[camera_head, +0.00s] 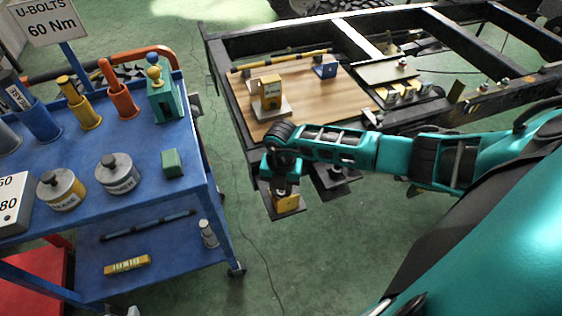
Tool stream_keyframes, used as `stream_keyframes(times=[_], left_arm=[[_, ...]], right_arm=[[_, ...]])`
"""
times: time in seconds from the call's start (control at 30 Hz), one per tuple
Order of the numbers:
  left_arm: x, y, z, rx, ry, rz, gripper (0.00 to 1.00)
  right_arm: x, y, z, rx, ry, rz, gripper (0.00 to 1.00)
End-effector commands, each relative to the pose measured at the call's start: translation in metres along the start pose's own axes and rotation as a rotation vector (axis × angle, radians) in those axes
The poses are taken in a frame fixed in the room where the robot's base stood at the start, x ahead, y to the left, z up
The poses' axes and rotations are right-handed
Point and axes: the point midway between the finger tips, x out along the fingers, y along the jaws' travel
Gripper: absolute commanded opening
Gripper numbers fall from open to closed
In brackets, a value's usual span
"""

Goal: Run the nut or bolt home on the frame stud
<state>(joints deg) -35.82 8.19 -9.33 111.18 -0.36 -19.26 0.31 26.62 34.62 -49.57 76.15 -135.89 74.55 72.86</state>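The black chassis frame (478,41) runs across the top right. My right arm comes in from the right, and its teal gripper (285,188) points down just off the frame's near left corner. A yellow piece (287,203) on a dark plate shows directly below the gripper. I cannot tell whether the fingers touch it, and the fingertips are too small and dark to read as open or shut. No stud, nut or bolt can be made out clearly there; the gripper may hide it. My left gripper is not in view.
A wooden board (302,97) on the frame carries a yellow block (270,91), a blue holder (325,68) and a yellow-black rod (279,61). A tray of small metal parts (404,92) lies right. The blue cart (134,146) stands left, with open floor between.

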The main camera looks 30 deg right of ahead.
Motion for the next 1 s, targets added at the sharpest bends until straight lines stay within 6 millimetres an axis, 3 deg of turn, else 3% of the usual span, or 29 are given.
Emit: stream_keyframes(times=[0.3,0.47,0.67,0.8,1.0], left_arm=[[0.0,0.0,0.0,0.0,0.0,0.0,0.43],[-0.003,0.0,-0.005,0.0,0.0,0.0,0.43],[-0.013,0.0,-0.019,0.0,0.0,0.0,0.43],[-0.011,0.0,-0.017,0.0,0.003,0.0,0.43],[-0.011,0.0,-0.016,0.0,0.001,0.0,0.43]], right_arm=[[-0.001,0.003,0.0,-0.001,-0.001,0.008,0.01],[-0.003,0.003,-0.001,0.054,0.0,0.009,0.0],[-0.005,0.004,-0.001,0.318,0.002,0.011,0.0],[-0.001,0.005,-0.001,0.473,0.002,0.013,0.0],[-0.001,0.005,0.0,0.527,0.002,0.014,0.0]])
